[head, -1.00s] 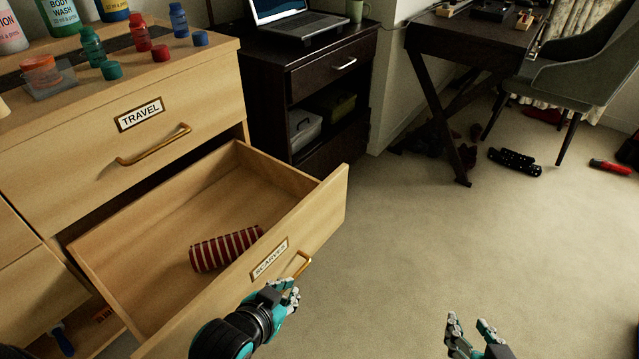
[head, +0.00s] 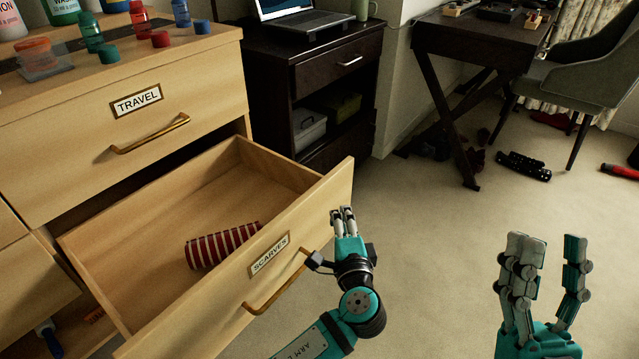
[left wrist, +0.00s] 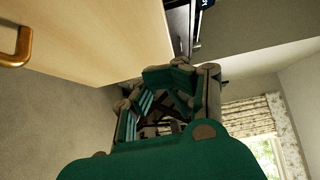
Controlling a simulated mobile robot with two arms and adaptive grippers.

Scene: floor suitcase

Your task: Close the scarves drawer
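The scarves drawer stands pulled far out of the light wood dresser. Its front panel (head: 215,312) bears a "SCARVES" label (head: 269,254) and a brass handle (head: 276,287). A rolled red-and-white striped scarf (head: 222,245) lies inside. My left gripper (head: 343,212) is outside the drawer, near the right end of its front, beyond the handle. It holds nothing visible; its finger gap is unclear. In the left wrist view the drawer front (left wrist: 90,35) and handle (left wrist: 18,48) are at upper left. My right gripper (head: 545,245) is open and empty over the carpet.
The travel drawer (head: 60,150) above is shut, with bottles and caps on the dresser top. A dark cabinet (head: 335,80) with a laptop stands behind.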

